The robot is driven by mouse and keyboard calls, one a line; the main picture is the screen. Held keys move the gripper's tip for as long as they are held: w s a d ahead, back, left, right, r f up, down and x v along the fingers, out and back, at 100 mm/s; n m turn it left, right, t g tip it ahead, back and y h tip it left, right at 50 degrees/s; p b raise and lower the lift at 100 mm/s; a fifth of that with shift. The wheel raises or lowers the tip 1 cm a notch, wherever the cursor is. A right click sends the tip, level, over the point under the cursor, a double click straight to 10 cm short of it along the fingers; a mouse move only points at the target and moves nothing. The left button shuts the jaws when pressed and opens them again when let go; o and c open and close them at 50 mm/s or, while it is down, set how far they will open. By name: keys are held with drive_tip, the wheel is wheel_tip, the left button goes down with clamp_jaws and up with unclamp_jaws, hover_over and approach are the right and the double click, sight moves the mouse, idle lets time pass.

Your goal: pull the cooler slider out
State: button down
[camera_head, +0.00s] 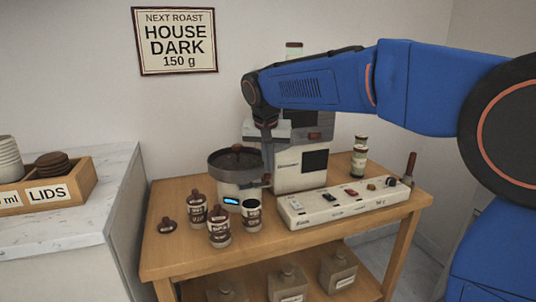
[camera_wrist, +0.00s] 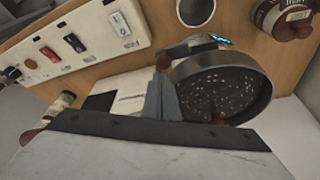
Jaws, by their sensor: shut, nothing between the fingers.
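The cooler is a round dark pan (camera_head: 236,158) on the front of the cream roaster (camera_head: 300,172). In the wrist view its perforated floor (camera_wrist: 222,90) looks empty. A small red-brown knob (camera_head: 266,179) sticks out beside the pan's lower right side; it looks like the slider's handle, and also shows by the rim in the wrist view (camera_wrist: 163,61). My gripper (camera_head: 266,139) is above and just behind the pan, in front of the roaster. Its grey fingers (camera_wrist: 164,97) are shut and empty, apart from the knob. The slider's shaft cannot be made out.
A switch panel (camera_head: 343,203) lies along the table's right front. Labelled brown jars (camera_head: 219,228), a dark-filled cup (camera_head: 252,216) and a loose lid (camera_head: 167,225) stand before the pan. The wooden table's front left (camera_head: 165,255) is bare.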

drive_tip(key=shift+w+f, duration=0.2)
drive_tip(key=shift+f, duration=0.3)
drive_tip(key=shift+s+d, duration=0.1)
drive_tip(key=shift+s+d, duration=0.2)
drive_tip(key=shift+s, duration=0.6)
drive_tip(key=shift+s+d, duration=0.25)
drive_tip(key=shift+s, duration=0.55)
drive_tip(key=shift+s+d, duration=0.2)
drive_tip(key=shift+s, duration=0.6)
drive_tip(key=shift+f, duration=0.1)
